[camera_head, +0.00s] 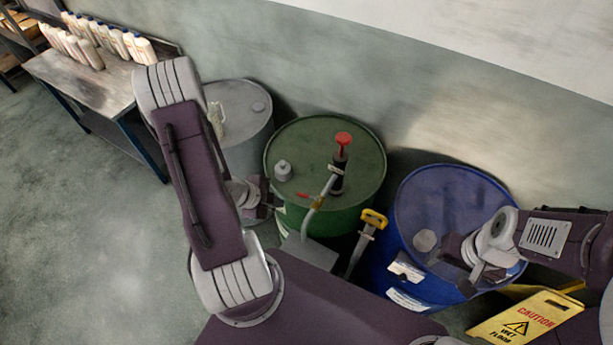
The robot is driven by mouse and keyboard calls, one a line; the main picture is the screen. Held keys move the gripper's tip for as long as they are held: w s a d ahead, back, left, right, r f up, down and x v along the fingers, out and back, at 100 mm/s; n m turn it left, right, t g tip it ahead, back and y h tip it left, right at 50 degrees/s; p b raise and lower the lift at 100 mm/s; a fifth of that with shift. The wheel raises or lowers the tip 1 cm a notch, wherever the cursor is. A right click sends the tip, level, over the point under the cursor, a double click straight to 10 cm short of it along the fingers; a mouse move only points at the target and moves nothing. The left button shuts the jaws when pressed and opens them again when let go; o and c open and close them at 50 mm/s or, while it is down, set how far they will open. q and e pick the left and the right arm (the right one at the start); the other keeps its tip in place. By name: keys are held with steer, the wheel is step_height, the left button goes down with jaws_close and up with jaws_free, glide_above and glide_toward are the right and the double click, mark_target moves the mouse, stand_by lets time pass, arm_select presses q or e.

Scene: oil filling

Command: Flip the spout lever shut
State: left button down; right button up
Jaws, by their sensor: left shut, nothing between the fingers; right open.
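The green drum (288,150) stands in the middle with a hand pump (338,175) on its top, its red knob (343,139) raised. A pale spout tube (309,221) runs down from the pump over the drum's near edge. A small red-orange lever (303,195) shows by the spout's valve; its exact position is too small to tell. My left gripper (273,200) is shut and empty, just left of the lever at the drum's near left side. My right gripper (470,279) is open and empty in front of the blue drum (450,205).
A grey drum (240,100) stands behind my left arm. A yellow-handled tool (372,222) stands between the green and blue drums. A yellow caution sign (525,318) is at the lower right. A bench (75,78) with several bottles stands at the upper left, with open floor below it.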

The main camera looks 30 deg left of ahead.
arm_select(q)
steer(key=b, duration=1)
glide_toward(307, 196)
steer(key=s+f, duration=0.4)
steer(key=w+f+p, duration=0.1)
steer(key=w+f, duration=0.1)
steer(key=w, duration=0.3)
steer(key=shift+w+d, duration=0.25)
steer(key=shift+w, duration=0.1)
steer(key=shift+f, duration=0.1)
